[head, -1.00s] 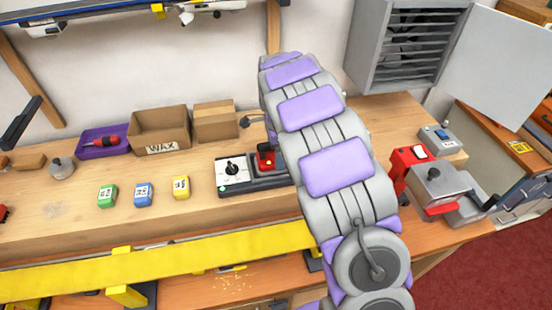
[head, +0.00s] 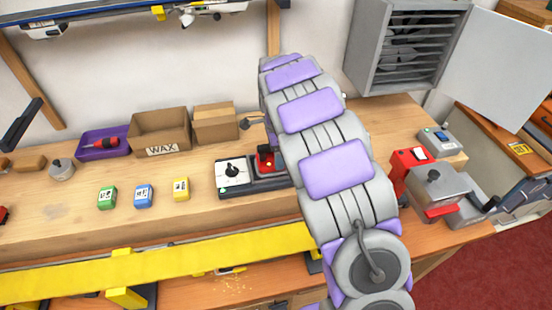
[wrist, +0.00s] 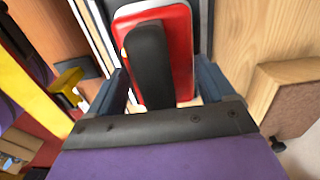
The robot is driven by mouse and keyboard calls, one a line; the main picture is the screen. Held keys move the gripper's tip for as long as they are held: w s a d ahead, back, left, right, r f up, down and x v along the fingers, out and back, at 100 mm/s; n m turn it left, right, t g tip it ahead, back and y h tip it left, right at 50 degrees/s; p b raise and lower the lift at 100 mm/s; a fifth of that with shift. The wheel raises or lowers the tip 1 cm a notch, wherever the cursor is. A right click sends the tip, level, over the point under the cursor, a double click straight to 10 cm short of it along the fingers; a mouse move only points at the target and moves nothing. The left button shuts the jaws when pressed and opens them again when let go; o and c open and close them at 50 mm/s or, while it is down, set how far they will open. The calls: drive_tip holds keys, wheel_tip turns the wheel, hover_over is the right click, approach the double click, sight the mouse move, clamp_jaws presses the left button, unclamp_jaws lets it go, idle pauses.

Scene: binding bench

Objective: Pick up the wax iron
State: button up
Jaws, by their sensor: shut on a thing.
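The wax iron (wrist: 178,30) has a red body with a pale edge and a black handle. In the wrist view it lies between the two fingers of my gripper (wrist: 160,80), which is shut on its black handle. In the head view a red part of the iron (head: 265,158) shows at the dark stand with a white control face (head: 232,172), left of my arm. My arm hides the gripper and the rest of the iron there. I cannot tell whether the iron is clear of the stand.
Green (head: 107,197), blue (head: 144,196) and yellow (head: 181,189) wax blocks sit left of the stand. Behind are a WAX box (head: 160,133) and a purple tray (head: 93,154). A yellow-topped beam (head: 170,262) runs along the front. A red and grey device (head: 435,185) stands right.

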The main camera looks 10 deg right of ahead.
drive_tip(key=shift+r+p, duration=0.8)
drive_tip(key=shift+r, duration=1.25)
drive_tip(key=shift+s+f, duration=0.1)
drive_tip(key=shift+s, duration=0.25)
drive_tip(key=s+r+p, duration=0.1)
drive_tip(key=s+p, duration=0.1)
drive_tip(key=s, duration=1.3)
drive_tip(key=shift+a, duration=0.35)
drive_tip(key=shift+s+r, duration=0.1)
